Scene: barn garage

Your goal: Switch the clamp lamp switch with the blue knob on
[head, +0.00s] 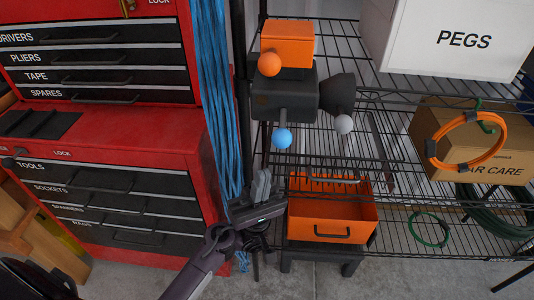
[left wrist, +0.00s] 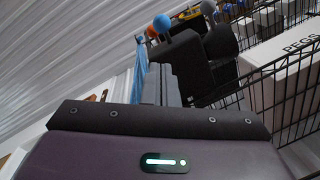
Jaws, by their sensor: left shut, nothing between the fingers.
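The blue knob (head: 281,138) sits on a short grey lever below a dark grey box (head: 284,92) on the wire shelf. In the left wrist view the blue knob (left wrist: 162,22) is at the top, beyond my fingers. A dark flared part (head: 338,92) with a grey knob (head: 344,124) is to the right of it. An orange box (head: 288,42) with an orange knob (head: 269,64) is behind. My left gripper (head: 262,180) is shut and empty, below and slightly left of the blue knob, apart from it. My right gripper is not in view.
A red tool cabinet (head: 150,140) and hanging blue ropes (head: 215,90) stand at left. An orange open toolbox (head: 333,215) is right of my gripper. A white PEGS box (head: 440,40), a cardboard box (head: 465,145) and an orange hoop (head: 431,155) are at right.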

